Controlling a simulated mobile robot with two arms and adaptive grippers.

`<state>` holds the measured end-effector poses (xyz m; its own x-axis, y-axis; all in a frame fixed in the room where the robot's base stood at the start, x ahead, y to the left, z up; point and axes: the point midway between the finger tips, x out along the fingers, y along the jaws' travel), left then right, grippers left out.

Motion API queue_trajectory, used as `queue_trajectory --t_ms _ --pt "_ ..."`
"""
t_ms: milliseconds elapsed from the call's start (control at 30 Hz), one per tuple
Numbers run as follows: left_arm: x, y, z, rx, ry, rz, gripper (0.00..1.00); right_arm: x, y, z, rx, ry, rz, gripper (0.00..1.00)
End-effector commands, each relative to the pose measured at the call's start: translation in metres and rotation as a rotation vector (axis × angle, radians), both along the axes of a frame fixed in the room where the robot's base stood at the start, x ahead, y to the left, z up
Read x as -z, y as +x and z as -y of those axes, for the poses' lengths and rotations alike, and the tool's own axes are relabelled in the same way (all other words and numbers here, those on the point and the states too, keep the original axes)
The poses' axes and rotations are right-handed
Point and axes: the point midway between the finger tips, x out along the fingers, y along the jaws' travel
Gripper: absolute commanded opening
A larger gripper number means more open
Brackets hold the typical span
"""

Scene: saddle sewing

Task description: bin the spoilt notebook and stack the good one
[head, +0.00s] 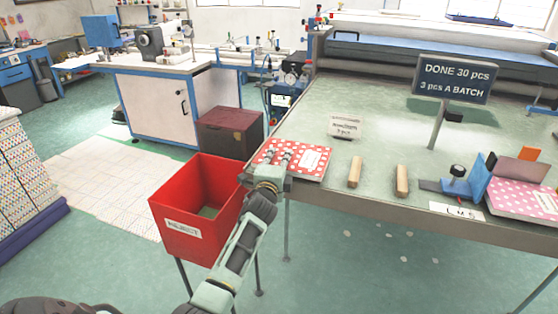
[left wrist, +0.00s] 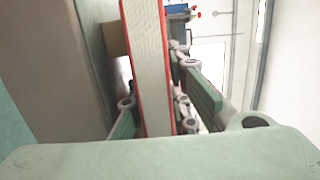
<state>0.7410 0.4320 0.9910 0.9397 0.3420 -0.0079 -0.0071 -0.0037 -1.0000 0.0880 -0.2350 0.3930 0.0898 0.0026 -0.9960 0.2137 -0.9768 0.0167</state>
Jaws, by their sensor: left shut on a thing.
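A red notebook with white dots and a white label (head: 312,160) is at the table's left front corner. My left gripper (head: 281,162) is shut on its left edge. In the left wrist view the notebook (left wrist: 148,70) shows edge-on between the two fingers, pale pages between red covers. I cannot tell whether it touches the table. The red reject bin (head: 172,207) stands open just left of the table, beside my left forearm. A pink dotted notebook (head: 512,199) lies at the table's right, by a blue upright stop (head: 481,178). My right gripper is not in view.
Two wooden bars (head: 355,172) (head: 402,181) stand apart on the green table (head: 385,125). A small card (head: 347,126) and a DONE sign (head: 454,80) are behind them. A dark red box (head: 230,132) sits behind the bin.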

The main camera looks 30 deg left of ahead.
Motion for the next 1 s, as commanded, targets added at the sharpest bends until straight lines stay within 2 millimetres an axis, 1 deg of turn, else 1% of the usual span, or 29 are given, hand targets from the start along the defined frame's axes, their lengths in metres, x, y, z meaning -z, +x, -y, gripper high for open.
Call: queue_trajectory --t_ms 33,400,1000 --pt "-0.0038 0.0006 0.0000 0.001 0.001 0.007 0.00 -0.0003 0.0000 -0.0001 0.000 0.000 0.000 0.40" --pt "-0.0038 0.0004 -0.0001 0.001 0.001 0.006 0.00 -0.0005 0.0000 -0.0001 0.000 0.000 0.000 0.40" --pt "0.0023 0.0004 0.0000 0.001 0.001 0.006 0.00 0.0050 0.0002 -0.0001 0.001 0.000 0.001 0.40"
